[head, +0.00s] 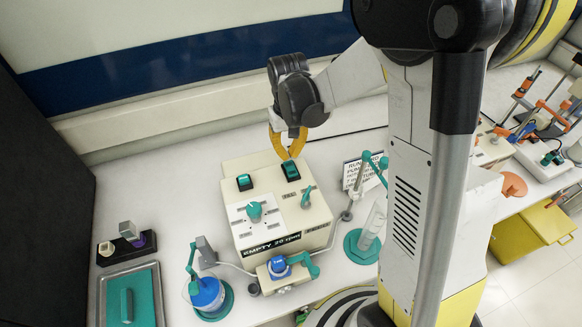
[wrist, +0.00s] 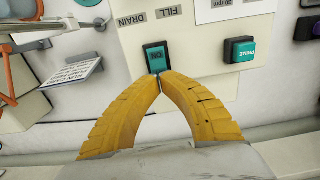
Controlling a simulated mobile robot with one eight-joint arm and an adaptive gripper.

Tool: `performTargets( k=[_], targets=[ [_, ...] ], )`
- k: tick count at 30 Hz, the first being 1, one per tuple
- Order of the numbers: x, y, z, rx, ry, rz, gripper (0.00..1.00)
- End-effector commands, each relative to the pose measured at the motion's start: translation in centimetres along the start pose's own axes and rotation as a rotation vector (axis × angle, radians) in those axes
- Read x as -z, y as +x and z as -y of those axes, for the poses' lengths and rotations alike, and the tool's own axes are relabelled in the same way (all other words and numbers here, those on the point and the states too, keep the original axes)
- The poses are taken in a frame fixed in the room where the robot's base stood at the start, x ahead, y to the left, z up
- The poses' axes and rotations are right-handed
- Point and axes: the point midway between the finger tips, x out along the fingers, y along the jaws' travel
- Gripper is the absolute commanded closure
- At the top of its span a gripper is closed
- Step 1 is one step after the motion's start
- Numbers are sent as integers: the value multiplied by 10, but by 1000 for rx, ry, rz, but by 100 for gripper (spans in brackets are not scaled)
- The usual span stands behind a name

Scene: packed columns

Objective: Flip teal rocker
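The teal rocker (head: 290,170) sits in a black frame on the sloped top of a cream control box (head: 310,228), at its back right. In the wrist view the rocker (wrist: 154,56) is near the top middle, with dark lettering on its face and FILL and DRAIN labels beyond it. My gripper (head: 289,157) has its yellow fingers pointing down at the rocker. In the wrist view the fingertips (wrist: 160,76) meet with nothing between them, at the rocker's near edge. I cannot tell whether they touch it.
A teal PRIME button (wrist: 240,49) is beside the rocker. A teal knob (head: 254,210) and a small lever (head: 307,196) are on the box's front. A sign (head: 357,173) and a cylinder stand (head: 362,245) are to the right.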

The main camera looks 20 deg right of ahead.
Motion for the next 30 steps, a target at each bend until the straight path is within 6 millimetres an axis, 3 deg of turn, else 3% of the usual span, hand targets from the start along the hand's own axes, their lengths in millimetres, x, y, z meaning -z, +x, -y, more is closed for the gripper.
performTargets(
  k=[30],
  targets=[
    [0, 7, 0, 0, 0, 0, 100]
  ],
)
